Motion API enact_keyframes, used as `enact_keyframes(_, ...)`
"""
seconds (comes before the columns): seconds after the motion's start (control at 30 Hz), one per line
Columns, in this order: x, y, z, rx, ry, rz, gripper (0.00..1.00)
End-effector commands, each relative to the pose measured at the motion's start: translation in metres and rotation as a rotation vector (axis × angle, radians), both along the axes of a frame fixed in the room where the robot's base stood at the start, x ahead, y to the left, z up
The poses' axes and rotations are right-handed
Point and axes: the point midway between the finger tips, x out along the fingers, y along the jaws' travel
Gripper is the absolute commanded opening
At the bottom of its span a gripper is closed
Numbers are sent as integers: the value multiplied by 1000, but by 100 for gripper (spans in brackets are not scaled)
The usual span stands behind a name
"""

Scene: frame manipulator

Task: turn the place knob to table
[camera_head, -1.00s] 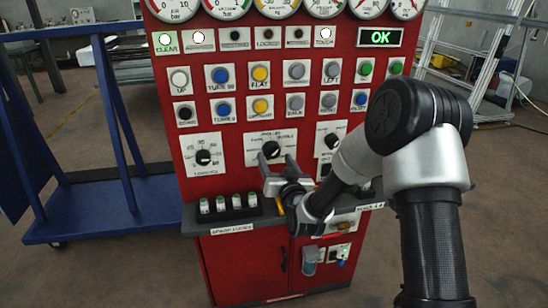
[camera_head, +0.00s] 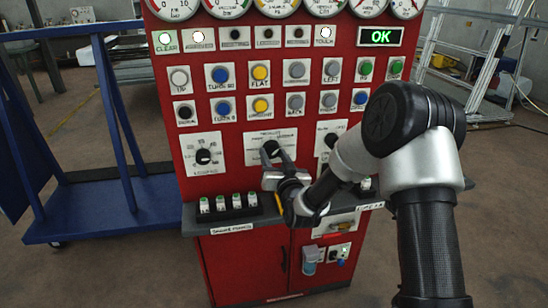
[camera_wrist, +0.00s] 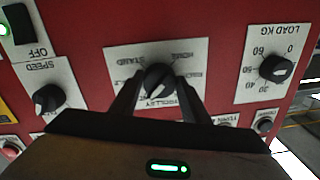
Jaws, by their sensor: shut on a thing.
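The place knob (camera_head: 270,146) is a black knob on a white label plate (camera_head: 253,157), in the middle of the red panel's lower row. It also shows in the wrist view (camera_wrist: 157,76), where the plate is upside down with words such as STAND and TROLLEY around the knob. My gripper (camera_head: 277,153) reaches the knob from the front and below. In the wrist view its two dark fingers (camera_wrist: 158,88) lie on either side of the knob, shut on it. The fingers hide part of the knob's sides, and I cannot tell exactly which word its pointer faces.
A load knob (camera_head: 203,157) is to the left and a speed knob (camera_head: 331,140) to the right. Rows of push buttons (camera_head: 261,105) sit above. A grey ledge (camera_head: 190,217) with several green-and-white items juts out below. A blue trolley (camera_head: 110,205) stands at left.

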Motion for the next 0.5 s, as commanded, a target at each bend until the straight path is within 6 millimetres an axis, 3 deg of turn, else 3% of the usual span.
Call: enact_keyframes(0.5, 0, 1, -4, 311, 85, -1, 20)
